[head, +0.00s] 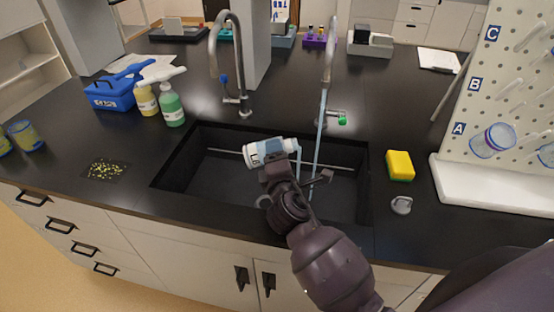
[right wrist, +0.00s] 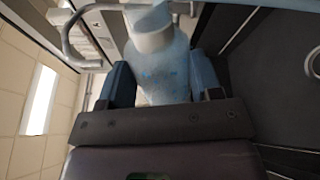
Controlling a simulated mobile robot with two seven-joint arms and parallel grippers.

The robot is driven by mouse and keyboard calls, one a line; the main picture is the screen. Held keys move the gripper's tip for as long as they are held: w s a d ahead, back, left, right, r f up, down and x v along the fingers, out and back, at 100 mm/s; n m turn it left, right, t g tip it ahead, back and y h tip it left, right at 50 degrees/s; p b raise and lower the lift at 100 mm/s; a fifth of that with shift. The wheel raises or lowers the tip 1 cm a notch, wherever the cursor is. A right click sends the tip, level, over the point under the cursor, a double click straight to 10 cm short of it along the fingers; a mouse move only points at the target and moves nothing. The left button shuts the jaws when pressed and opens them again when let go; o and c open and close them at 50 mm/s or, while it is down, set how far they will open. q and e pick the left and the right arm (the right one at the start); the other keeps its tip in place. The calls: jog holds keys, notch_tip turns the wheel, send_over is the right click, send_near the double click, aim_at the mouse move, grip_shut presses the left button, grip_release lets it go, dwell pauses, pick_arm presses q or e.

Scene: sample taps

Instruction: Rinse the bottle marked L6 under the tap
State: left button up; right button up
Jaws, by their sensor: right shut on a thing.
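The bottle marked L6 (head: 268,151) is pale blue with a white label and lies tilted nearly on its side above the black sink (head: 180,168). My right gripper (head: 279,162) is shut on it. In the right wrist view the bottle (right wrist: 160,65) sits between the two blue fingers of the gripper (right wrist: 162,84). The right tap (head: 329,58) has a green handle, and a pale blue stream (head: 320,125) falls from it into the sink. The stream passes to the right of the bottle; I cannot tell whether it touches it. My left gripper is not in view.
A second tap (head: 231,62) with a blue handle stands at the left. A yellow sponge (head: 400,165) and a peg board (head: 510,90) are to the right. Spray bottles (head: 172,108) and a blue caddy (head: 110,97) stand left. The counter in front of the sink is narrow.

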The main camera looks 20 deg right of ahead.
jog(key=shift+r+m+b, duration=0.1)
jog(key=shift+m+b, duration=0.5)
jog(key=shift+m, duration=0.5)
jog(key=shift+r+m, duration=0.15)
jog(key=shift+m, duration=0.75)
jog(key=m, duration=0.2)
jog(key=m+b, duration=0.1)
jog(key=m, duration=0.1)
jog(key=shift+r, duration=0.3)
jog(key=shift+d+r+m, duration=0.1)
jog(key=shift+m, duration=0.8)
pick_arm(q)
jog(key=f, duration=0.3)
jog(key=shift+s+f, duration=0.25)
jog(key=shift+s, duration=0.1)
pick_arm(e)
jog(key=shift+m, duration=0.3)
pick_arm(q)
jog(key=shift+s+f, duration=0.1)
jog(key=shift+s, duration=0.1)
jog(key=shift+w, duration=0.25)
